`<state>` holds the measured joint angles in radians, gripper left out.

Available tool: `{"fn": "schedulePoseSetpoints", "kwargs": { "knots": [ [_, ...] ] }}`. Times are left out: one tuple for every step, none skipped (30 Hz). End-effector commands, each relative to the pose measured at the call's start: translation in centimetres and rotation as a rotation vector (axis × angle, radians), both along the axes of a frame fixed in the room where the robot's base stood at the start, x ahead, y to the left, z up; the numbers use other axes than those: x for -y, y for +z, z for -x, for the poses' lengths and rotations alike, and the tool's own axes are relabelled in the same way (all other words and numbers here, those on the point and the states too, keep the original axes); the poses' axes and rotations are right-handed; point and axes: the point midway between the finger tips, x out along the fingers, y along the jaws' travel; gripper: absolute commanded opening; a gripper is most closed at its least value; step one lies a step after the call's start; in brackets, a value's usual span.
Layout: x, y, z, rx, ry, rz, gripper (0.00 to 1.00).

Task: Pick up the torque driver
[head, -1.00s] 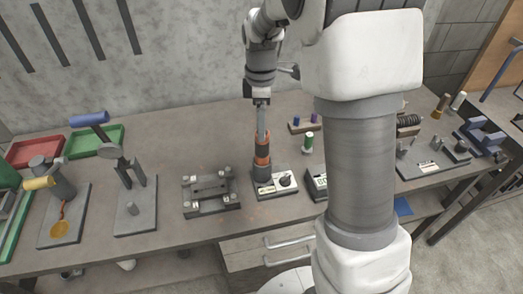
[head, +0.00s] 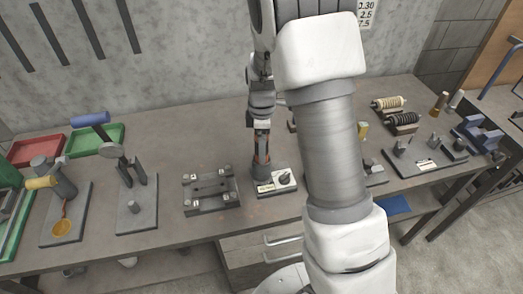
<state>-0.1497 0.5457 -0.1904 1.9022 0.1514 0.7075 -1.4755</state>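The torque driver (head: 261,158) stands upright, a dark grey and orange tool, at the left end of a small light base (head: 278,187) with a black knob on it. My gripper (head: 261,148) points down over the driver from above. Its fingers overlap the driver's upper and middle part, which is mostly hidden. Whether the fingers touch it or have closed on it is too small to tell.
A grey fixture block (head: 211,193) stands just left of the driver's base. Farther left are a toggle-clamp stand (head: 137,205), a green tray (head: 97,139) and a red tray (head: 36,150). My forearm hides the bench right of the base. Spools (head: 401,118) stand farther right.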

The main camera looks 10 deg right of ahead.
Motion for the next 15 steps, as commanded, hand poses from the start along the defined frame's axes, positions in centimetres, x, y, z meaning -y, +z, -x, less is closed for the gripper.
{"fn": "schedulePoseSetpoints", "kwargs": {
  "knots": [
    [0.0,0.01,0.0,0.0,0.0,0.0,0.86],
    [0.0,0.02,0.0,0.0,0.0,0.0,0.81],
    [-0.01,0.02,-0.01,0.0,0.0,0.0,0.74],
    [0.0,0.02,-0.01,0.0,0.0,0.0,0.68],
    [-0.01,0.03,-0.01,0.0,0.0,0.0,0.63],
    [-0.01,0.03,-0.01,0.0,0.0,0.0,0.56],
    [-0.01,0.03,-0.01,0.0,0.0,0.0,0.5],
    [-0.01,0.04,-0.01,0.0,0.0,0.0,0.45],
    [-0.01,0.04,-0.01,0.0,0.0,0.0,0.38],
    [-0.01,0.04,-0.02,0.0,0.0,0.0,0.32],
    [-0.01,0.04,-0.01,0.0,0.0,0.0,0.27],
    [-0.01,0.04,-0.01,0.0,0.0,0.0,0.2],
    [-0.01,0.05,-0.02,0.0,0.0,0.0,0.14],
    [-0.01,0.05,-0.02,0.0,0.0,0.0,0.09],
    [-0.01,0.05,-0.02,0.0,0.0,0.0,0.02]
  ]
}}
